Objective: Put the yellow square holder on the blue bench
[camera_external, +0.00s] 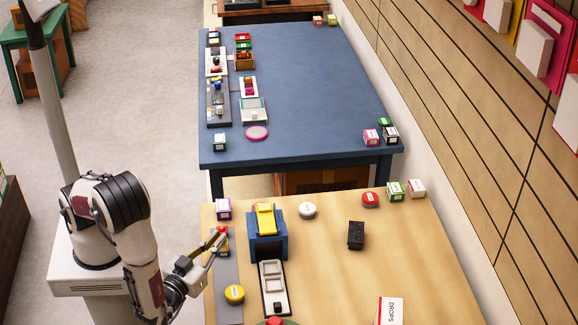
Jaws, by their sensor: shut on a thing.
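My gripper (217,241) is at the left edge of the near wooden table, shut on a small yellow piece with a red top (223,238). This looks like the yellow square holder, but the fingers partly hide it. It is at the upper end of a grey strip; I cannot tell whether it touches the strip. The large blue bench (310,100) stands beyond the wooden table, with its middle and right mostly bare. A small blue stand (267,247) with a slanted yellow piece (265,218) on it is just right of my gripper.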

